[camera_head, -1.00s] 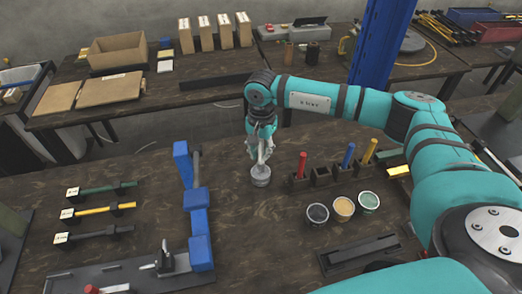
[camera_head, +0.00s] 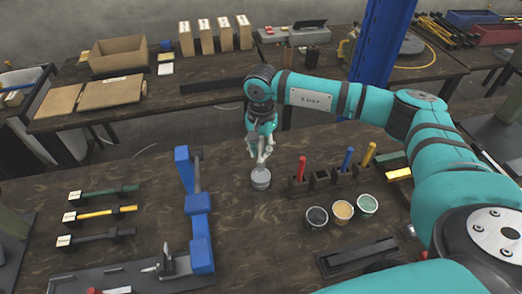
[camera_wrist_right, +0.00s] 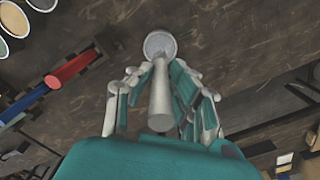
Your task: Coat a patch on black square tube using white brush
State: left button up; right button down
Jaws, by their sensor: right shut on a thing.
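My right gripper (camera_head: 263,154) points down over the middle of the table, its fingers closed around the pale handle of the white brush (camera_wrist_right: 160,96). In the wrist view the fingers (camera_wrist_right: 160,78) flank the handle. A black square tube (camera_head: 102,236) with a white tag at one end lies at the left of the table, below a yellow and a green one. It is well apart from the gripper. My left gripper is out of view.
Three round pots (camera_head: 342,210) stand right of the brush. Behind them a black holder (camera_head: 320,179) carries red, blue and yellow handled brushes and has an empty slot. A blue fixture (camera_head: 198,204) stands between brush and tubes. A black tray (camera_head: 358,257) lies front right.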

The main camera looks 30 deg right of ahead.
aim_at(261, 138)
jog(key=shift+r+p, duration=0.9)
jog(key=shift+r, duration=1.3)
jog(key=shift+s+a+n, duration=0.25)
jog(key=shift+a+n, duration=0.05)
jog(key=s+a+r+n, duration=0.2)
jog(key=s+a+n, duration=0.1)
jog(key=s+n, duration=0.2)
jog(key=s+a+r+n, duration=0.2)
jog(key=s+n, duration=0.4)
jog(key=s, duration=0.4)
jog(key=shift+s+a+b, duration=0.25)
jog(key=shift+a+b, duration=0.05)
jog(key=shift+a, duration=0.5)
